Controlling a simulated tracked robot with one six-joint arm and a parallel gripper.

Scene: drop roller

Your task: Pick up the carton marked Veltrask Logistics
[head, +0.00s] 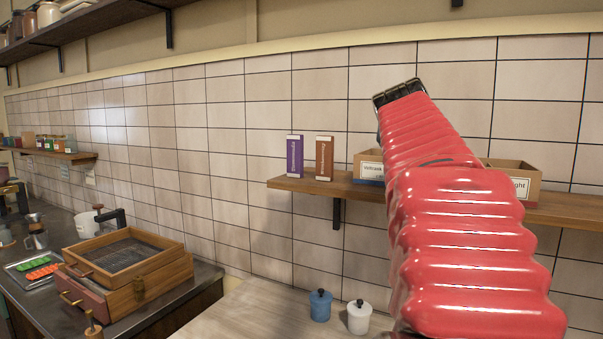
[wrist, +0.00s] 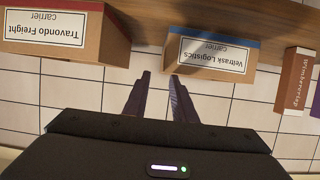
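The carton marked Veltrask Logistics (head: 367,161) stands on the wall shelf, partly hidden behind my red arm in the head view. Contact cannot be told. The fingers are not clear in the head view.
The Travondo Freight carton (wrist: 58,38) stands on the same shelf (head: 335,188), across a gap. Brown (head: 324,158) and purple (head: 295,156) boxes stand at the shelf's left. Blue (head: 320,306) and white (head: 359,317) jars stand on the counter below.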

